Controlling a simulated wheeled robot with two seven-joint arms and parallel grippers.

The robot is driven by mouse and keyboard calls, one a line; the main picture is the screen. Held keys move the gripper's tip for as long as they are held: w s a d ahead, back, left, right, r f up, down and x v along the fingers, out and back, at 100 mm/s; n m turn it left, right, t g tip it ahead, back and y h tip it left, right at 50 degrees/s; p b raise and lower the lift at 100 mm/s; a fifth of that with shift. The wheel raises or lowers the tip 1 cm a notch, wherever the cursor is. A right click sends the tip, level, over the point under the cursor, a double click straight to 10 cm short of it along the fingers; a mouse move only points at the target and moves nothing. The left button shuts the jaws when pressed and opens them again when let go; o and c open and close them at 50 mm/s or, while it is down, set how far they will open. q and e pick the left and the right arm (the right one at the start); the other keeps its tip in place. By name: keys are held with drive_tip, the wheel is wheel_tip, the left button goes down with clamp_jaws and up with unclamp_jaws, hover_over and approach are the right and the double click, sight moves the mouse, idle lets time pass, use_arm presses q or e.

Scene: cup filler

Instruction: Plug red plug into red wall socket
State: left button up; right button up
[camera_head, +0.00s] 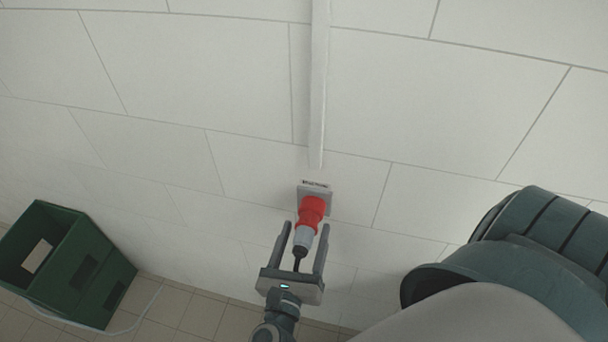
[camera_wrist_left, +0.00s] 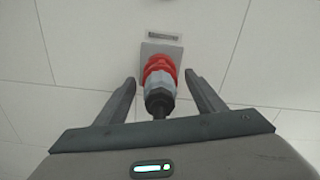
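The red wall socket (camera_head: 313,205) sits on a grey plate (camera_head: 320,190) on the white tiled wall. The plug, with a grey body (camera_head: 302,237) and a black cable end (camera_head: 299,254), is lined up with the socket and appears seated in it; the seam between the red parts is hard to make out. My left gripper (camera_head: 306,226) is open, its fingers on either side of the plug with gaps on both sides. The left wrist view shows the red part (camera_wrist_left: 160,66) and grey body (camera_wrist_left: 157,92) between the spread fingers. My right gripper is not in view.
A vertical white conduit (camera_head: 318,85) runs down the wall to above the socket. A green crate (camera_head: 75,262) stands on the tiled floor at the left, with a pale cable (camera_head: 140,318) near it. The wall around the socket is clear.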

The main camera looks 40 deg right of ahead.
use_arm(q)
drive_tip(key=shift+s+a, duration=0.1)
drive_tip(key=b+v, duration=0.1)
drive_tip(key=v, duration=1.6)
drive_tip(key=shift+a, duration=0.1)
idle(0.4)
